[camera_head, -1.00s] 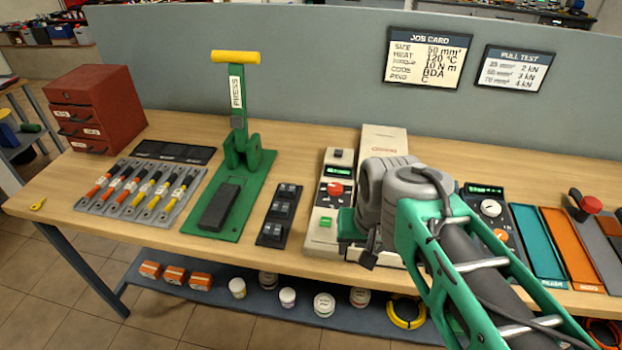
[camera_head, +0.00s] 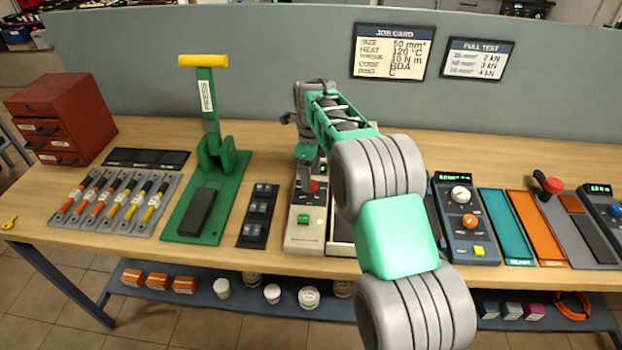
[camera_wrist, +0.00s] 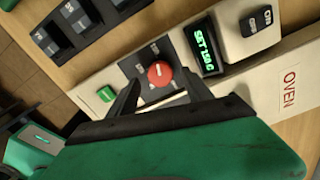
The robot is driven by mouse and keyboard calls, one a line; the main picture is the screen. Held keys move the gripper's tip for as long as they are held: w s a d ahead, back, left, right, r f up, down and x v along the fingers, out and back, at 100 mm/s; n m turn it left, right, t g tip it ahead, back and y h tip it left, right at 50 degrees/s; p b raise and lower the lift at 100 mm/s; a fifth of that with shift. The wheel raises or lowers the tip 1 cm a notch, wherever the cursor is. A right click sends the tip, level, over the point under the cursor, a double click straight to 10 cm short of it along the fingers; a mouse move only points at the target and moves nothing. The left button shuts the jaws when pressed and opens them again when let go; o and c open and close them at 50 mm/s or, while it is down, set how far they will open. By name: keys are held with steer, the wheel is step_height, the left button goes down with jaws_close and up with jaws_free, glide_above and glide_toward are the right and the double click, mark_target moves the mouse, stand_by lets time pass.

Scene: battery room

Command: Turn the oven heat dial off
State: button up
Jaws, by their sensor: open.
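The knob also shows, partly covered, in the head view (camera_head: 314,187). My gripper (camera_wrist: 163,88) is open. Its two dark fingers point at the dial from the lower side of the wrist view, one to each side of the knob's near edge. I cannot tell whether they touch it. A green lit display (camera_wrist: 203,50) beside the dial reads SET and a temperature in C.
A green button (camera_wrist: 106,94) and a black rocker switch (camera_wrist: 257,21) flank the dial and display. A black switch block (camera_head: 258,215) and green press (camera_head: 206,165) stand left of the oven. A dark control box (camera_head: 467,220) stands to the right.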

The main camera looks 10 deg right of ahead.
steer(key=shift+f, duration=1.15)
jaws_close()
